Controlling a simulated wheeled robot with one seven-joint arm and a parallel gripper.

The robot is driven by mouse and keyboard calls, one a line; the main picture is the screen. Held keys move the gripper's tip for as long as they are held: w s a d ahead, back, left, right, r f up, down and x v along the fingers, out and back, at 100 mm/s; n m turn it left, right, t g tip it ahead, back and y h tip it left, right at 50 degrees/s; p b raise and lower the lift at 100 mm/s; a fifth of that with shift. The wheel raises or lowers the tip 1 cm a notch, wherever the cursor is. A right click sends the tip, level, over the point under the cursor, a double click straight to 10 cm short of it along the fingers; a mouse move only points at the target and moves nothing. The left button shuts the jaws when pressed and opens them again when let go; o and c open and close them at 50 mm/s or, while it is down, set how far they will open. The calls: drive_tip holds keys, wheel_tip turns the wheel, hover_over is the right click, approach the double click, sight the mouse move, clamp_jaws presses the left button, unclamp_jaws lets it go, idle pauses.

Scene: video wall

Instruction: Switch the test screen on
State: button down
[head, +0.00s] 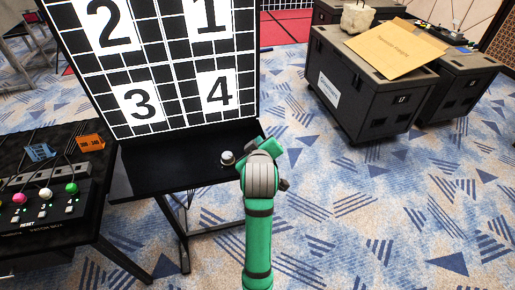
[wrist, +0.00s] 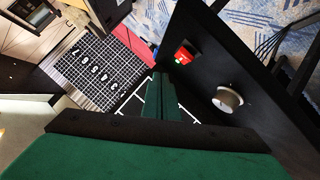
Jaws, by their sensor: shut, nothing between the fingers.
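A screen (head: 165,57) with a white grid on black and large number tiles 1 to 4 stands upright at the upper left of the head view. A black shelf (head: 160,165) lies below its front. A round silver knob (head: 228,157) sits near the shelf's right end; it also shows on a black panel in the wrist view (wrist: 228,98). My gripper (head: 268,146) is just right of the knob in the head view, apart from it. In the wrist view its green fingers (wrist: 160,82) are together and empty, left of the knob. A small red part (wrist: 184,55) shows beyond the fingertips; I cannot tell what it is.
A black table (head: 60,222) at the left holds a row of coloured buttons, cables and orange and blue blocks. Black cases (head: 365,90) stand at the upper right with a cardboard sheet (head: 396,50) on top. Patterned carpet (head: 400,215) is clear at the right.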

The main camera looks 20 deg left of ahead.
drive_tip(key=shift+s+d+r, duration=0.15)
drive_tip(key=shift+s+r, duration=0.05)
drive_tip(key=shift+r, duration=0.55)
drive_tip(key=shift+s+d+r, duration=0.15)
drive_tip(key=shift+s+r, duration=0.05)
drive_tip(key=shift+r, duration=0.55)
drive_tip(key=shift+a, duration=0.1)
